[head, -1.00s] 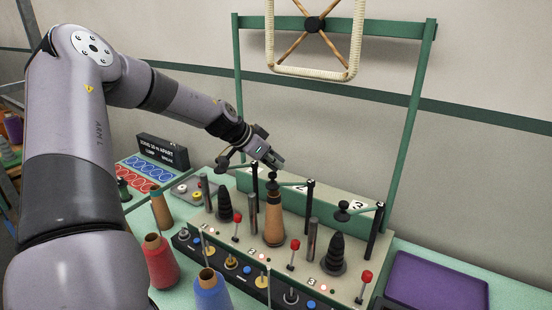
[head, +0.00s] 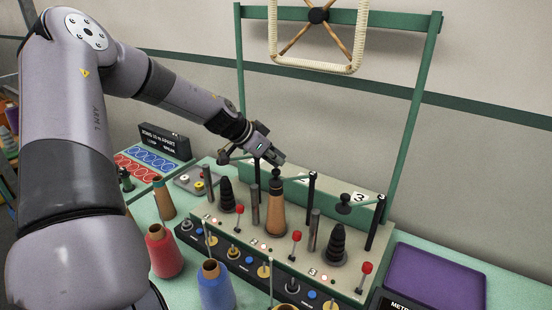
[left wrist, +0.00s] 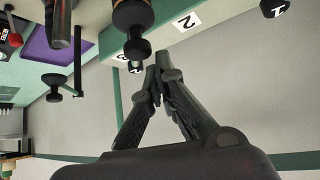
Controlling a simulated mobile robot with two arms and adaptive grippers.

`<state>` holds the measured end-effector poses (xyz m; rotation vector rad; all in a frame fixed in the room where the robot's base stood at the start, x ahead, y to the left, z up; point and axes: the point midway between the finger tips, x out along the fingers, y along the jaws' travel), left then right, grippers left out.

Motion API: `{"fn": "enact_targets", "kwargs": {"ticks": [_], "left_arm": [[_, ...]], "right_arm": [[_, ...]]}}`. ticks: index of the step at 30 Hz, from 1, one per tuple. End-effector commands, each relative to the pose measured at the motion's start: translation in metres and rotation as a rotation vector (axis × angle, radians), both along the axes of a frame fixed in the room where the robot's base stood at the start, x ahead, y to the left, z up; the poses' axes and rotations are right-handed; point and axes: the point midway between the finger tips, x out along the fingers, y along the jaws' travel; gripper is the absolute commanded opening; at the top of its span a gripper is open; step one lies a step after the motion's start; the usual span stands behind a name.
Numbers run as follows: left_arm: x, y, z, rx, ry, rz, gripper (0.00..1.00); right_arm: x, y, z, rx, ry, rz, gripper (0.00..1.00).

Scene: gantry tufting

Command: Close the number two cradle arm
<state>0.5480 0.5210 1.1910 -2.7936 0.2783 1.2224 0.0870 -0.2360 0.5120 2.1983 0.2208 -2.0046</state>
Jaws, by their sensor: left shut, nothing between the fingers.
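The number two cradle arm (head: 293,178) is a thin green bar from a black post (head: 312,195) to a black knob (head: 276,174). The knob sits at the top of a tan yarn cone (head: 276,213); I cannot tell whether they touch. In the left wrist view the knob (left wrist: 136,47) shows at the tip of the cone (left wrist: 131,14), near the "2" label (left wrist: 185,21). My left gripper (head: 277,156) is shut and empty, just above and behind that knob. In the wrist view its fingertips (left wrist: 161,64) meet, apart from the knob. My right gripper is out of view.
The number one arm's knob (head: 224,159) and number three arm's knob (head: 345,198) stand on either side, by dark cones. Red-topped levers (head: 297,237) line the front. A red cone (head: 164,250), blue cone (head: 214,286) and purple tray (head: 437,276) surround the station.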

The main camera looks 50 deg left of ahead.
Motion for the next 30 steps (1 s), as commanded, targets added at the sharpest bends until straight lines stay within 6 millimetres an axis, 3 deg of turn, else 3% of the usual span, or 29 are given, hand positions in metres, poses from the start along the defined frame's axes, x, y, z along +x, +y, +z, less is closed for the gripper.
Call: {"fn": "enact_targets", "kwargs": {"ticks": [8,21,30], "left_arm": [[-0.013,0.003,0.018,0.002,-0.004,0.000,0.00],[-0.069,0.015,0.078,0.002,-0.002,0.001,0.00],[-0.080,0.016,0.088,-0.001,0.001,0.000,0.00]], "right_arm": [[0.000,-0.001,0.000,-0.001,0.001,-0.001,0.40],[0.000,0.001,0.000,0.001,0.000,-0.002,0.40],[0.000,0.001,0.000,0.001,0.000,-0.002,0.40]]}}
